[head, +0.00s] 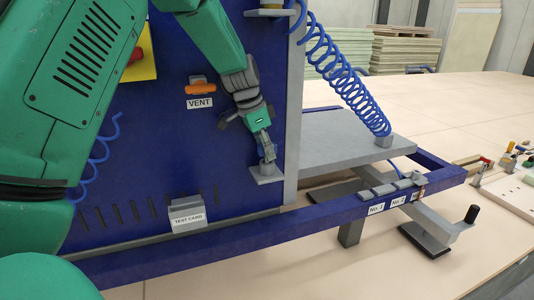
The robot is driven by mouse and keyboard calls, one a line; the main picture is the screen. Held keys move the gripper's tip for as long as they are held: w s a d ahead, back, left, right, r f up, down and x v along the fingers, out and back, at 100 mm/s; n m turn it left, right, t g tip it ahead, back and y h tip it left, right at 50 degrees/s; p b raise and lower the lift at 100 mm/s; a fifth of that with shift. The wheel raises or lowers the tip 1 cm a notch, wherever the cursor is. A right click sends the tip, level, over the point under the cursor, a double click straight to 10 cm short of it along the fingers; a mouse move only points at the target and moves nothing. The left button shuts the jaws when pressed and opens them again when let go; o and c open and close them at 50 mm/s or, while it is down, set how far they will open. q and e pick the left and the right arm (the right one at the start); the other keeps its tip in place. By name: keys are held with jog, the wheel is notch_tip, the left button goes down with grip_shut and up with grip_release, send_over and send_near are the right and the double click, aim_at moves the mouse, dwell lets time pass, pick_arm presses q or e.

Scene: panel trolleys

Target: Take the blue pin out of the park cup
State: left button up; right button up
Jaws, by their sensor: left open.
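My left gripper (265,150) points down in front of the blue panel, near its right edge. It is open, and its fingertips are right at a small grey cup on a bracket (266,174), which looks like the park cup. I cannot make out the blue pin; the fingers cover the cup's mouth. Whether the fingers touch anything there is too small to tell. My right gripper is not in view.
The blue panel (150,135) carries a VENT label with an orange handle (200,88) and a TEST CARD holder (187,213). A blue coiled hose (345,75) runs down to a grey fitting (384,140) on the grey shelf (345,148).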

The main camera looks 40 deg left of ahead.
pick_arm(q)
jog(key=shift+w+d, duration=0.25)
grip_shut()
jog(key=shift+a+r, duration=0.2)
jog(key=shift+a, duration=0.05)
jog(key=shift+r, duration=0.1)
jog(key=shift+d+r+p, duration=0.2)
jog(key=shift+r+p, duration=0.45)
jog(key=shift+r, duration=0.1)
jog(key=shift+a, duration=0.1)
